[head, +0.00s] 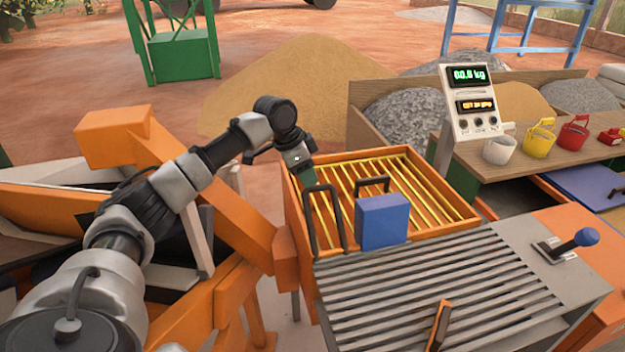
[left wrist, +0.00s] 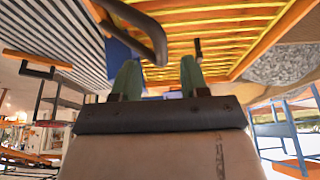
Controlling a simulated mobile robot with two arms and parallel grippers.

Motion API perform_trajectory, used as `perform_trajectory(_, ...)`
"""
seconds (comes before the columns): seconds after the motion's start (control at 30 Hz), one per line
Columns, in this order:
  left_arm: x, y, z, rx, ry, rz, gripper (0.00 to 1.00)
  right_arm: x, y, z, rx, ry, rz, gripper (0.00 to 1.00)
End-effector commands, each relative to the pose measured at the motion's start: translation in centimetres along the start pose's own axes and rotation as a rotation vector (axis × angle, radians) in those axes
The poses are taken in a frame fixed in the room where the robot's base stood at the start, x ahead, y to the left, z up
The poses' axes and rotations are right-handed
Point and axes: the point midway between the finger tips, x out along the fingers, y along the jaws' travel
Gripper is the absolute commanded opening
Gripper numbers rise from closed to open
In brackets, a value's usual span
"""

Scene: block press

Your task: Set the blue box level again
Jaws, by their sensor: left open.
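The blue box (head: 382,221) stands at the near edge of the orange frame with yellow bars (head: 459,206), beside the grey slatted deck. It looks slightly tilted, but how it rests underneath is hidden. A black handle (head: 372,183) shows just behind it. My left gripper (head: 306,177) is above the frame's far left corner, left of the box and apart from it. In the left wrist view its green fingers (left wrist: 160,80) are spread with nothing between them. Part of the blue box (left wrist: 117,52) shows behind the left finger there. My right gripper is not in view.
A tall black loop handle (head: 324,217) rises between my gripper and the box. The grey slatted deck (head: 420,290) lies in front, bearing an orange-and-black upright piece (head: 439,325). A blue-knobbed lever (head: 570,243) and small buckets (head: 540,138) are to the right.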

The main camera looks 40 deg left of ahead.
Motion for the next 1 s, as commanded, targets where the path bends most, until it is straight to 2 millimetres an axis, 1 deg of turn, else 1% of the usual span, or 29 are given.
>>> perform_trajectory(0.03, 0.8, 0.1, -0.1, 0.000, -0.002, 0.003, 0.44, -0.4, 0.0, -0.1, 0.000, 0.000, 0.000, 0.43)
perform_trajectory(0.1, 1.9, 0.1, -0.1, 0.000, -0.001, 0.003, 0.44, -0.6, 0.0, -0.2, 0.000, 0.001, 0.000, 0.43)
perform_trajectory(0.2, 3.0, 0.1, 0.0, -0.001, -0.001, 0.002, 0.44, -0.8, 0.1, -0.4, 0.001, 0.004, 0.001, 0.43)
perform_trajectory(0.3, 3.8, 0.0, 0.0, 0.000, 0.000, 0.001, 0.44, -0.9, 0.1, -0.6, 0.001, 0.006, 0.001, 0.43)
perform_trajectory(0.6, 4.1, 0.0, 0.0, 0.001, 0.000, 0.000, 0.44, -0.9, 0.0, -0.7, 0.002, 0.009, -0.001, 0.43)
perform_trajectory(0.63, 4.1, 0.0, 0.0, 0.001, 0.000, 0.000, 0.43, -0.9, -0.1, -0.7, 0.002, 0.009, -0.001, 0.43)
perform_trajectory(0.67, 4.1, 0.0, 0.0, 0.001, 0.000, 0.000, 0.38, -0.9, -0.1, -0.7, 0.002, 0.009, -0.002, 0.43)
perform_trajectory(0.9, 4.1, 0.0, 0.0, 0.000, 0.001, 0.000, 0.01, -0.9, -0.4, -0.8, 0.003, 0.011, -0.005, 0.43)
perform_trajectory(1.0, 4.0, 0.0, 0.0, 0.001, 0.001, -0.001, 0.00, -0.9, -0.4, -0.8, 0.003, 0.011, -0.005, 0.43)
